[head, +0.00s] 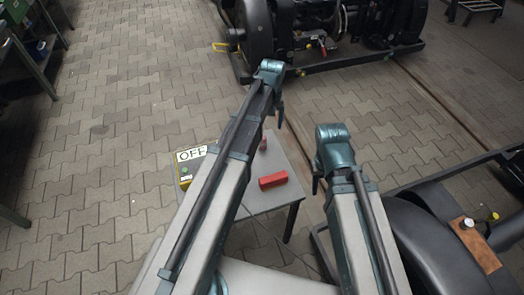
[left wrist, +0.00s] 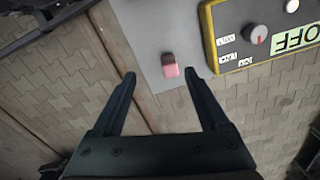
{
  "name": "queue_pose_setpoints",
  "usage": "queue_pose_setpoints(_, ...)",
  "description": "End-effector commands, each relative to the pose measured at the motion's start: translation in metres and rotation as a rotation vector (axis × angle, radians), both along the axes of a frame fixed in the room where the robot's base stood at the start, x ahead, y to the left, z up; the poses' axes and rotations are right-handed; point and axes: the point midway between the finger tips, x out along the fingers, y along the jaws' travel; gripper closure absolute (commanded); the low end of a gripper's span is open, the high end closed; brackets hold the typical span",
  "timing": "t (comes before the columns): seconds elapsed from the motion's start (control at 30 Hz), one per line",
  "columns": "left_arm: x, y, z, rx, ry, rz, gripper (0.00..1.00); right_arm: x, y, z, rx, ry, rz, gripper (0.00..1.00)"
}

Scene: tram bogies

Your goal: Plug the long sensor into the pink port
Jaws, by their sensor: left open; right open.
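A small pink block with a dark brown end (left wrist: 169,65) lies on the grey table. It also shows as a pinkish piece in the head view (head: 263,144), partly beside my left arm. My left gripper (left wrist: 159,73) is open and empty. The block appears between its fingertips in the wrist view but looks apart from them, further down. In the head view my left gripper (head: 280,112) hangs above the table's far side. My right gripper (head: 316,184) is open, right of the table. I cannot make out for certain a long sensor or a pink port.
The grey table (head: 254,199) carries a red block (head: 273,180) and a yellow box with an OFF label (head: 187,171), which has a knob. A dark bogie stands at the back (head: 310,35). Another at right bears a wooden board (head: 476,246) with a small knobbed part (head: 467,223).

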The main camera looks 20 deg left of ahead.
Motion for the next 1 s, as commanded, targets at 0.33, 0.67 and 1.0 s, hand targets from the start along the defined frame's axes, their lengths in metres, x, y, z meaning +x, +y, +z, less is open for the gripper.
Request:
queue_pose_setpoints(0.33, 0.046, 0.042, -0.024, -0.018, -0.012, 0.171, 0.22, 0.0, 0.0, -0.023, 0.0, 0.0, 0.0, 0.5)
queue_pose_setpoints(0.67, 0.045, 0.041, -0.025, -0.018, -0.012, 0.168, 0.22, 0.0, 0.0, -0.025, 0.0, 0.0, 0.0, 0.5)
queue_pose_setpoints(1.0, 0.044, 0.041, -0.063, -0.018, -0.012, 0.167, 0.22, 0.0, 0.0, -0.063, 0.0, 0.0, 0.0, 0.5)
